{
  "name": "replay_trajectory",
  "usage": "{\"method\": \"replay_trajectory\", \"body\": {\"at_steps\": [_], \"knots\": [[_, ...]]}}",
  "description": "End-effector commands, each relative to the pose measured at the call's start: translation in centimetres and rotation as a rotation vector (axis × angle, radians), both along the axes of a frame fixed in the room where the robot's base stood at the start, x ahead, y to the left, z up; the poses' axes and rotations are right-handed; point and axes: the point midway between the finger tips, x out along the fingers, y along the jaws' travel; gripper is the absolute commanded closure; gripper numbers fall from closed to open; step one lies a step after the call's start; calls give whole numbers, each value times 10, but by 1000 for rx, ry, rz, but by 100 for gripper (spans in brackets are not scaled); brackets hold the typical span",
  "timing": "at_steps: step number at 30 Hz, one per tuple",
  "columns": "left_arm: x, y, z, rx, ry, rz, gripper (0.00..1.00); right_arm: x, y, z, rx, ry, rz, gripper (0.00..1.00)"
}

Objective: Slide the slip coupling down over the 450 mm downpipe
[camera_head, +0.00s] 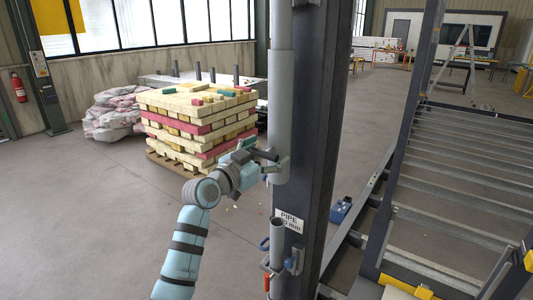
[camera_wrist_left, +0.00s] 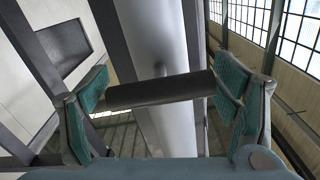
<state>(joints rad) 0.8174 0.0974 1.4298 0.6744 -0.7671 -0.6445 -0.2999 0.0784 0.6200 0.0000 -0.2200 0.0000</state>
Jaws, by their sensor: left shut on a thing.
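A grey pipe (camera_head: 281,22) runs down the front of the dark post, with a wider grey sleeve (camera_head: 281,105) below it. I cannot tell for sure whether this sleeve is the slip coupling or the downpipe. A dark cross-bar handle (camera_head: 262,153) sticks out near the sleeve's lower end. My left gripper (camera_head: 258,162) is at this handle. In the left wrist view, the handle (camera_wrist_left: 160,92) spans between my green finger pads, with the grey tube behind it. Below a gap, a short open-topped grey pipe (camera_head: 277,232) stands at the post. My right gripper is out of view.
The dark post (camera_head: 315,110) stands just right of the pipe, with a label (camera_head: 289,220) reading "PIPE" and a partly hidden size. Blue and orange-red clamp parts sit around the lower pipe. A steel frame with rails fills the right. A stacked pallet (camera_head: 200,120) stands behind.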

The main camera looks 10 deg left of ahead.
Motion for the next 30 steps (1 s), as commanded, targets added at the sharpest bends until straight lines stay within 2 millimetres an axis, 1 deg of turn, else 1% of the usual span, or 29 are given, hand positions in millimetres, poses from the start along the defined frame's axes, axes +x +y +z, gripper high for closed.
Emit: {"method": "replay_trajectory", "body": {"at_steps": [1, 5, 8, 15, 18, 21, 25, 30], "knots": [[0, 0, -8, -1, 1, 0, 69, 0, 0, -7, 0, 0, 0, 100], [0, 0, -31, 0, 3, 0, 69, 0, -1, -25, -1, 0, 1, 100], [0, 0, -57, 1, 3, 1, 69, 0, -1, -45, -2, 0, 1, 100], [0, 0, -128, 1, 4, 0, 69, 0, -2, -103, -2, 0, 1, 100], [0, 0, -155, 0, 4, 1, 69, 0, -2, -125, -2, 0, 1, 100], [0, 0, -178, 1, 5, 0, 69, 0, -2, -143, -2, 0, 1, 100], [0, 0, -199, 0, 5, 0, 69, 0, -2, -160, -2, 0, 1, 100], [0, 0, -211, -1, 5, 0, 69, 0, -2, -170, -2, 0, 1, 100]]}}
